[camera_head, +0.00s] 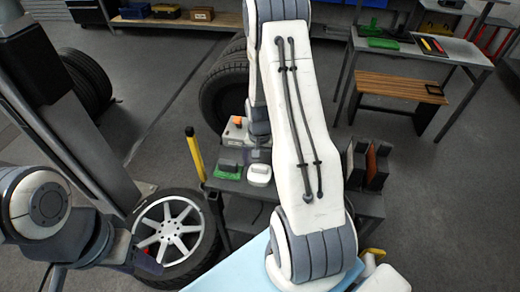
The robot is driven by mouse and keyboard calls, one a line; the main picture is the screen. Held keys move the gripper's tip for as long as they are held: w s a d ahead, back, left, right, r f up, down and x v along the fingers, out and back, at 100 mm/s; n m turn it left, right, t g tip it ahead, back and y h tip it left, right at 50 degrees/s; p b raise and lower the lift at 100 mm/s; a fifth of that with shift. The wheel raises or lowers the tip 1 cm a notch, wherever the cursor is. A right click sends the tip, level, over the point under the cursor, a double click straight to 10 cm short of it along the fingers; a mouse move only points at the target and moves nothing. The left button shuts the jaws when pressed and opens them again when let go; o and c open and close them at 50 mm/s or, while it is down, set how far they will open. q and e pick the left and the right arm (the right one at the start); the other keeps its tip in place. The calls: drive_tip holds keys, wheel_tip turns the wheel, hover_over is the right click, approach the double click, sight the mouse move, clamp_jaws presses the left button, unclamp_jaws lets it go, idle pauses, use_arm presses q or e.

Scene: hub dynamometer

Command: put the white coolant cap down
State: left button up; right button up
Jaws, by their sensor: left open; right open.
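The white coolant cap (259,174) appears as a small white rounded piece on the dark cart (232,188) in the middle of the view. My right gripper (257,154) hangs just above and behind it, open; whether its fingers touch the cap is too small to tell. The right arm's big white link hides the area to the right of the cap. My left gripper (146,262) is at lower left, in front of the wheel, open and apart from the cap.
A green piece (228,168) lies just left of the cap. A box with an orange knob (236,130) stands behind, and a yellow post (195,152) rises at the cart's left. A silver-rimmed wheel (170,228) is at lower left. Dark upright holders (366,163) are at right.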

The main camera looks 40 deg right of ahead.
sight(260, 168)
wheel_tip(260, 168, up, 9)
drive_tip(key=b, duration=0.1)
drive_tip(key=a+r+n, duration=0.4)
drive_tip(key=a+r, duration=0.1)
drive_tip(key=a, duration=0.7)
drive_tip(key=s+a+r+n, duration=0.3)
drive_tip(key=s+a+n, duration=0.3)
drive_tip(key=s+a, duration=0.2)
drive_tip(key=s+a+r+n+y, duration=0.1)
drive_tip(key=s+a+r+n, duration=0.2)
drive_tip(key=s+a+n, duration=0.4)
drive_tip(key=s+a, duration=0.2)
drive_tip(key=s, duration=0.2)
drive_tip(key=shift+a+r, duration=0.3)
drive_tip(key=shift+r, duration=0.1)
drive_tip(key=shift+s, duration=0.1)
